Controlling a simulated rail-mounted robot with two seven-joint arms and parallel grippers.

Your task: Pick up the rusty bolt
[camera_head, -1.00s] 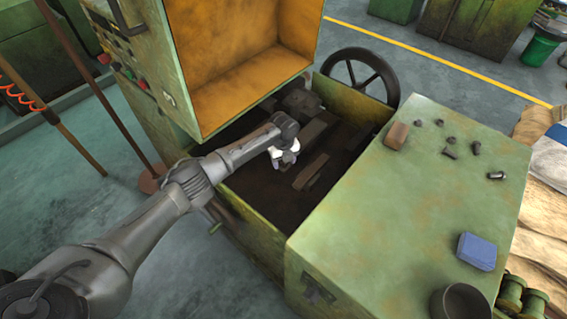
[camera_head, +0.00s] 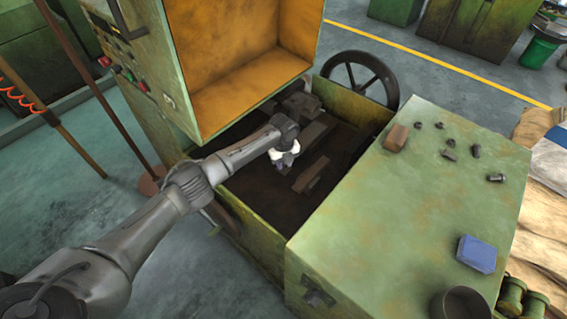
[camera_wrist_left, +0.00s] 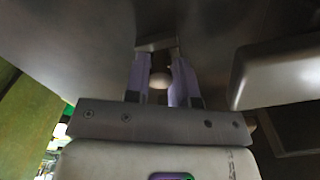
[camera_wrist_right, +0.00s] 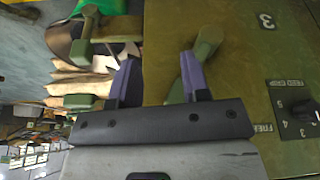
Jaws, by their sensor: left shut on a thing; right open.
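My left gripper (camera_head: 285,158) is over the dark trough of the green machine in the head view. In the left wrist view its fingers (camera_wrist_left: 160,72) are close together around a small pale, round-ended thing (camera_wrist_left: 160,81), which looks like the bolt; its rust cannot be made out. A short grey bar also shows at the fingertips there. Several small dark bolts (camera_head: 448,155) lie on the green table top (camera_head: 380,215) at the right; none looks clearly rusty. My right gripper (camera_wrist_right: 158,80) shows only in the right wrist view, open and empty, in front of a green machine panel.
A brown block (camera_head: 396,137) and a blue box (camera_head: 477,254) sit on the table top, with a dark cup (camera_head: 460,302) at its front. An orange-lined housing (camera_head: 250,75) rises behind the trough. A brown bar (camera_head: 310,175) lies in the trough. The table's middle is clear.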

